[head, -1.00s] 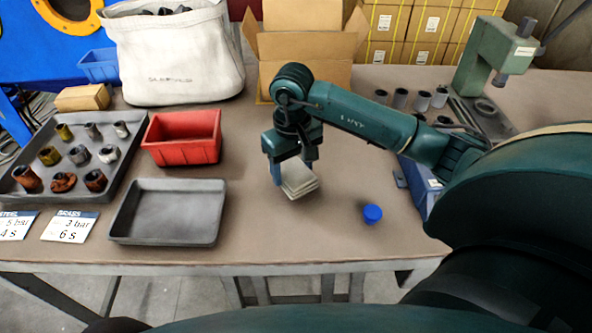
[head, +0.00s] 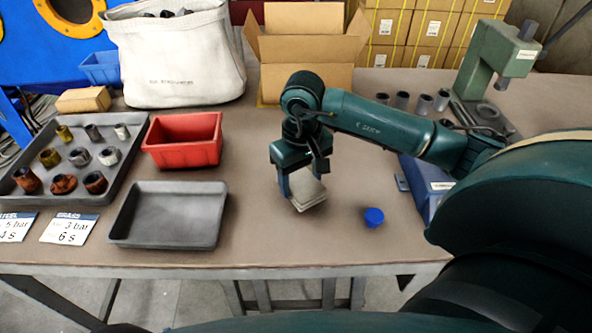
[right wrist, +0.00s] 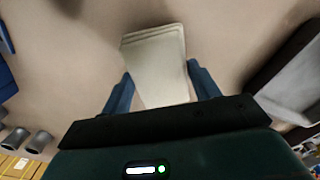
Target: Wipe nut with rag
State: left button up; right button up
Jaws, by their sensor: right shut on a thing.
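My right gripper (head: 303,187) is shut on a pale folded rag (head: 308,196) and holds it over the middle of the table, left of a small blue cap-like piece. In the right wrist view the rag (right wrist: 155,60) sits between the two blue fingers. I cannot tell whether its lower edge touches the table. Several nut-like metal pieces, some brassy or rusty and some grey, stand in the dark tray (head: 118,163) at the left; one rusty nut (head: 62,184) is in its front row. My left gripper is not in view.
An empty grey tray (head: 168,215) and a red bin (head: 185,140) stand left of the gripper. The blue piece (head: 374,217) is near the front edge. A cardboard box (head: 305,75) and white bag (head: 175,60) stand behind. A green press (head: 490,60) is back right.

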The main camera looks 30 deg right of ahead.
jog(key=shift+s, duration=0.5)
jog(key=shift+w+f+b, duration=0.1)
jog(key=shift+w+b, duration=0.4)
jog(key=shift+w, duration=0.35)
jog(key=shift+w+b, duration=0.6)
jog(key=shift+w, duration=0.8)
jog(key=shift+s, duration=0.1)
jog(key=shift+s, duration=2.15)
jog(key=shift+w+b, duration=1.05)
jog(key=shift+w, duration=1.2)
